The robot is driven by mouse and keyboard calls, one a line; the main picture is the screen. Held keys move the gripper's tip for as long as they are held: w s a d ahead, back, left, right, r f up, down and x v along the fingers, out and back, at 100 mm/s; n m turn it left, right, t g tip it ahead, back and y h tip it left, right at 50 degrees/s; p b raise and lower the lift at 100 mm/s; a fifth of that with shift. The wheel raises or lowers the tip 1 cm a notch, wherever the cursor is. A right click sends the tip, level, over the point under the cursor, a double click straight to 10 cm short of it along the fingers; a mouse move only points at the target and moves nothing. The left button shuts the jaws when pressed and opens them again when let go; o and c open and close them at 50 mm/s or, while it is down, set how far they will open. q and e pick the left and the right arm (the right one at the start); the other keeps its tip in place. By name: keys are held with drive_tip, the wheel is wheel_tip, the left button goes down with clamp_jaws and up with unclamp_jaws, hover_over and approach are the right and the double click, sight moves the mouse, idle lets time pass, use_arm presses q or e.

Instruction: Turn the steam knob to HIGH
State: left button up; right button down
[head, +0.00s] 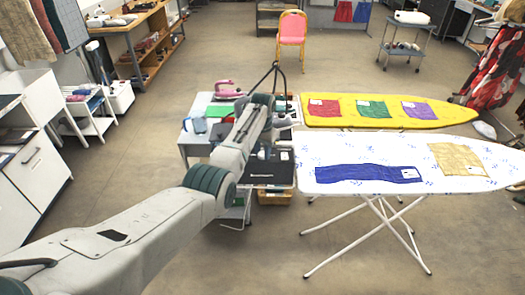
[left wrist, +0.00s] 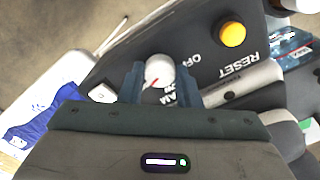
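The steam knob (left wrist: 158,70) is a small white round knob with a red pointer mark, set on a dark control panel (left wrist: 198,72) in the left wrist view. Its pointer aims down and to the left in that view. My left gripper (left wrist: 160,77) has one finger on each side of the knob, very close to it; whether they touch it is unclear. Part of the lettering below the knob is hidden by the gripper; OFF and RESET read upside down. In the head view my left arm hides the knob. My right gripper is not in view.
A yellow button (left wrist: 232,34) sits on the panel near the knob. In the head view a white ironing board (head: 400,183) and a yellow one (head: 440,115) with cloth pieces stand to the right. Open floor lies at the front left.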

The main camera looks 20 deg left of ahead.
sight(262, 154)
use_arm(q)
drive_tip(key=o, duration=0.4)
drive_tip(key=shift+r, duration=0.1)
drive_tip(key=shift+o, duration=0.2)
wheel_tip(262, 154, up, 11)
drive_tip(key=b, duration=0.4)
drive_tip(key=shift+f, duration=0.2)
